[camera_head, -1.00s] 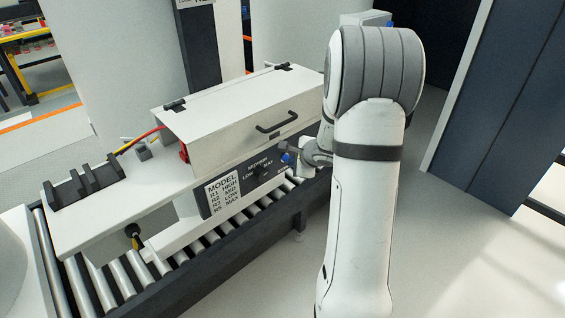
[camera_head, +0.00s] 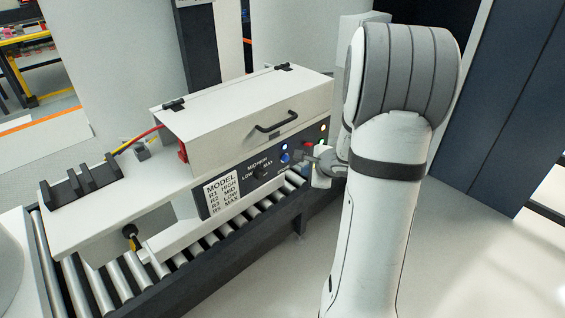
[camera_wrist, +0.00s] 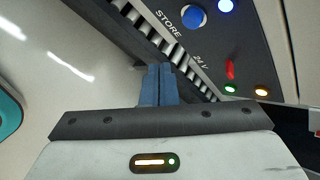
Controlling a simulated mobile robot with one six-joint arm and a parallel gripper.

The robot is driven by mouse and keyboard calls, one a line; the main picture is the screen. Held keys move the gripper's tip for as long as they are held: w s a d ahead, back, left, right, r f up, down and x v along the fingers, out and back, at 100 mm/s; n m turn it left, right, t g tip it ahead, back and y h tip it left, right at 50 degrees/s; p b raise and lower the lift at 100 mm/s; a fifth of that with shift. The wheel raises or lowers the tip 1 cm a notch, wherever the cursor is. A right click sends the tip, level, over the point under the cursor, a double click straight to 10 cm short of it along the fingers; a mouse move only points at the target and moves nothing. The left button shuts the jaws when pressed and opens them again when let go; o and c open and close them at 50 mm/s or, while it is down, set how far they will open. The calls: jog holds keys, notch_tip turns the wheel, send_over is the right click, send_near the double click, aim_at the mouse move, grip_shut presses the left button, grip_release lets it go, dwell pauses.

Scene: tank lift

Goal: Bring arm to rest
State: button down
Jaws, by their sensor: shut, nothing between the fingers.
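My gripper (camera_wrist: 157,85) shows in the wrist view with its two blue-grey fingers together and nothing between them. In the head view my gripper (camera_head: 312,158) is partly hidden behind my arm, in front of the right end of the machine's control panel (camera_head: 262,172). In the wrist view the panel (camera_wrist: 232,55) is ahead and to the right of the fingers. It carries a blue STORE button (camera_wrist: 194,17), a lit blue lamp (camera_wrist: 225,5), a red lever (camera_wrist: 230,70), and green and orange lamps. I cannot tell how far the fingertips are from the panel.
The machine's white lidded box (camera_head: 245,105) has a black handle and stands over a roller conveyor (camera_head: 210,240). A dark blue cabinet (camera_head: 505,110) stands to the right. The floor (camera_head: 475,255) in front of it is clear.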

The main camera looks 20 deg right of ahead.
dwell(0.3)
jog(key=s+a+r+n+g+y, duration=0.1)
jog(key=s+a+r+n, duration=0.25)
jog(key=a, duration=0.25)
jog(key=s+a+r+n+g+y, duration=0.1)
jog(key=s+a+r+n, duration=0.1)
jog(key=a+n, duration=0.25)
jog(key=s+a+r+n+g+y, duration=0.1)
jog(key=s+a+r+n, duration=0.15)
jog(key=a, duration=0.45)
jog(key=s+r+n+g+h, duration=0.1)
jog(key=s+n+h, duration=0.1)
jog(key=s+n, duration=0.3)
jog(key=s+a+r+n+g+h, duration=0.1)
jog(key=s+n+g+h, duration=0.1)
jog(key=s+n, duration=0.4)
jog(key=s, duration=0.4)
jog(key=shift+r, duration=0.3)
jog(key=shift+s+n, duration=0.1)
jog(key=shift+n, duration=0.15)
